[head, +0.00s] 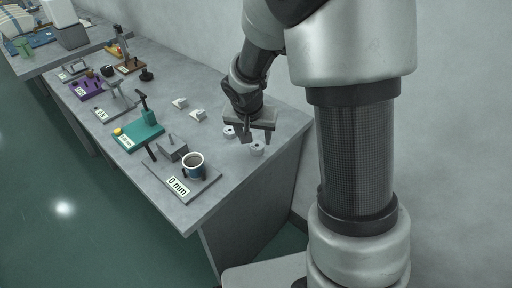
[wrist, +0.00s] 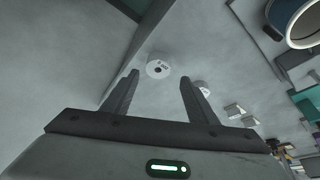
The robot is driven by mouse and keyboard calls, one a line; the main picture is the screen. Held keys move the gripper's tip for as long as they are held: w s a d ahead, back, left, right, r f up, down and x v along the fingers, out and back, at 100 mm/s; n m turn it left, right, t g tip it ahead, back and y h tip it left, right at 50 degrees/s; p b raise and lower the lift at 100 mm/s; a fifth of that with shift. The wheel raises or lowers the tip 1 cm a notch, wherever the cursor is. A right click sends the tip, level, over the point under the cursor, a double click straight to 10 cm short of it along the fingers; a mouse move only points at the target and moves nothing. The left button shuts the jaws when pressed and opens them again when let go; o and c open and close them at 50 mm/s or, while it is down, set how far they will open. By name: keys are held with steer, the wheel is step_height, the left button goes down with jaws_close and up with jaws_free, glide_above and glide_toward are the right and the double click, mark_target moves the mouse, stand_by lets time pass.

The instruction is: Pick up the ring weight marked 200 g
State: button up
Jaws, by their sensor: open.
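Two pale ring weights lie flat on the grey table. One ring weight (head: 257,149) is nearer the table's right end; in the wrist view this weight (wrist: 159,68) shows its dark centre hole and a small mark too blurred to read surely. The other ring weight (head: 229,131) lies farther left; in the wrist view it (wrist: 204,88) is partly hidden by a finger. I cannot tell which is marked 200 g. My gripper (head: 257,141) is open and empty above the table. In the wrist view the gripper (wrist: 160,77) has its fingertips on either side of the first weight, apart from it.
A cup (head: 193,160) stands on a grey board labelled 0 mm, left of the weights. Two small pale blocks (head: 198,115) lie behind them. A teal stand (head: 139,135) and several other fixtures line the table farther left. Bare table surrounds the weights.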

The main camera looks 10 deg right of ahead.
mark_target(257, 144)
steer(key=x, duration=0.3)
steer(key=b+x, duration=0.1)
steer(key=shift+s+d+f, duration=0.15)
steer(key=shift+s+f, duration=0.15)
steer(key=shift+f, duration=0.1)
steer(key=shift+w+f, duration=0.15)
steer(key=shift+f, duration=0.15)
steer(key=shift+r, duration=0.1)
steer(key=c, duration=1.3)
